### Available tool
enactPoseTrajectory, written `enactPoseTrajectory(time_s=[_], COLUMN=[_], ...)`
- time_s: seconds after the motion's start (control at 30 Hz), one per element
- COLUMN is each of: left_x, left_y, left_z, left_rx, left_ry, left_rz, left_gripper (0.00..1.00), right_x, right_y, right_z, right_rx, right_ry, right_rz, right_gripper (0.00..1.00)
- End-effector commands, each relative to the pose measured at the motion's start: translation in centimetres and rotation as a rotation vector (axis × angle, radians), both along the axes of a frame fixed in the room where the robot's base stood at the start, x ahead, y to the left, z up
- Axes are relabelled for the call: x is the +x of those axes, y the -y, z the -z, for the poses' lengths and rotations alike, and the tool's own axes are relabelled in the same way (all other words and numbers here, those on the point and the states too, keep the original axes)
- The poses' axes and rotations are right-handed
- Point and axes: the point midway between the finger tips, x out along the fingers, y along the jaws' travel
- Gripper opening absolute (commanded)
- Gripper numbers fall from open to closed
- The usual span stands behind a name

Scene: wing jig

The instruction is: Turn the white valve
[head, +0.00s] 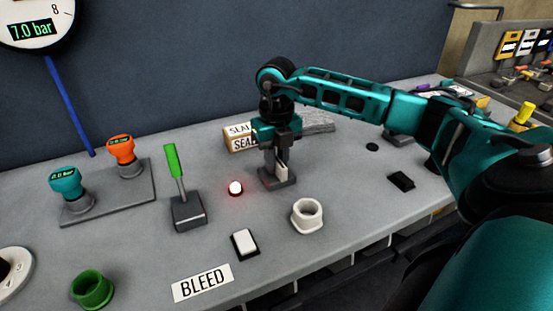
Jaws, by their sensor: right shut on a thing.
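The white valve appears to be the pale upright handle (282,172) on a small dark grey base (277,182), near the middle of the bench. My right gripper (280,158) points straight down over it and is shut on the handle. The fingers hide the handle's upper part, so its exact turn is hard to tell. My left gripper is not in view.
A white ring (307,216), a white rocker switch (245,243) and a lit red-white lamp (236,187) are close by. A green lever (175,165) stands to the left. Label blocks (238,140) lie just behind the gripper.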

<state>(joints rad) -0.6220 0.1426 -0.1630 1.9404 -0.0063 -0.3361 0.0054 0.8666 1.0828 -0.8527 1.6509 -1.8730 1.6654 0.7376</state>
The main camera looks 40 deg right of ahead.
Motion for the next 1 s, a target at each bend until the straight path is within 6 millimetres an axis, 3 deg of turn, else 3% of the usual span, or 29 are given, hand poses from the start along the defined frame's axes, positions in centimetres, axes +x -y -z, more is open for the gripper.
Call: enactPoseTrajectory(time_s=[0.4,0.43,0.63,0.87,1.0], left_x=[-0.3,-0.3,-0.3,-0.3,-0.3], left_y=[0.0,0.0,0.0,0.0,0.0], left_z=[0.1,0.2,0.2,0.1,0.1], left_rx=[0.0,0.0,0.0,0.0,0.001], left_ry=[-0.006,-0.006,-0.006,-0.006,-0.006], left_rz=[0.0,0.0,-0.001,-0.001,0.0], left_gripper=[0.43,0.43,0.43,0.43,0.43], right_x=[0.0,0.0,0.0,0.0,0.1], right_y=[0.0,0.0,0.0,0.0,0.0], right_z=[-0.1,-0.1,0.0,-0.1,-1.1], right_rx=[0.0,0.0,0.0,0.0,-0.001], right_ry=[0.0,0.0,0.0,0.001,0.003], right_rz=[-0.01,-0.01,-0.009,-0.007,-0.007], right_gripper=[0.0,0.23,0.41,0.41,0.41])
